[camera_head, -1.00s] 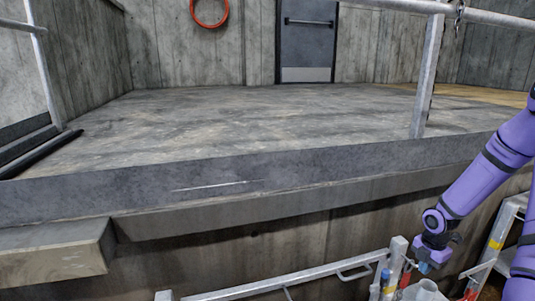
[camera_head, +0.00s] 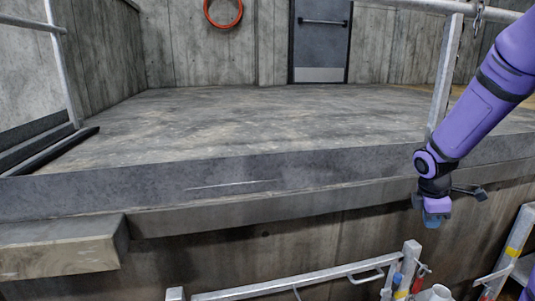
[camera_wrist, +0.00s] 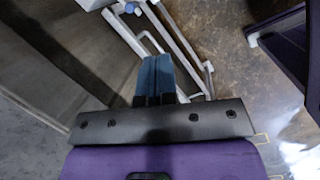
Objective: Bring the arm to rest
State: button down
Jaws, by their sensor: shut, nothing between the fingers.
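My purple arm (camera_head: 480,110) reaches in from the right edge in the head view and bends down at a dark wrist joint. My gripper (camera_head: 432,220) hangs below it, pointing down, in front of the concrete platform's front face. Its blue fingers are shut and hold nothing. In the wrist view the blue fingers (camera_wrist: 155,78) lie together over the metal rail frame, with nothing between them.
A metal rail (camera_head: 290,284) runs along the bottom, with bottles and a white container (camera_head: 436,293) at its right end. A ladder-like frame (camera_head: 508,262) stands at lower right. The concrete platform (camera_head: 250,115) carries a railing post (camera_head: 446,75). Its top is clear.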

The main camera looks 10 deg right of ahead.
jog(key=s+a+r+m+t, duration=0.1)
jog(key=s+a+r+m, duration=0.2)
jog(key=a+r, duration=0.35)
jog(key=s+a+r+m+t, duration=0.1)
jog(key=s+a+r+m, duration=0.2)
jog(key=a+r, duration=0.3)
jog(key=s+a+r+m+t+y, duration=0.1)
jog(key=s+a+r+m, duration=0.2)
jog(key=s, duration=0.3)
jog(key=s+a+r+m+t+y, duration=0.1)
jog(key=s+a+r+m+y, duration=0.1)
jog(key=s+a+r+m, duration=0.2)
jog(key=shift+s+a+r+t, duration=0.15)
jog(key=shift+s+a+t, duration=0.25)
jog(key=shift+s+a, duration=0.95)
jog(key=shift+s+d, duration=0.25)
jog(key=shift+d, duration=0.15)
